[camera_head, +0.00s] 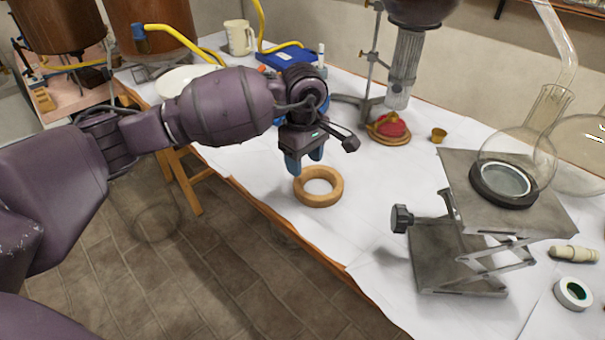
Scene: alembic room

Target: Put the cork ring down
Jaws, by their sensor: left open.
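The cork ring (336,190) is a tan ring lying flat on the white-covered table (374,227), near its front edge. My left gripper (305,165) comes in from the left and points down just above and behind the ring's upper left side. Its blue fingertips are apart and hold nothing. Whether a fingertip touches the ring cannot be told from this angle. My right gripper does not show.
A lab jack (455,262) with a round glass flask (515,165) stands to the right. A red object (389,126) on a round base, a small brass cup (439,135) and a metal stand (364,100) are behind. White table is bare right of the ring.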

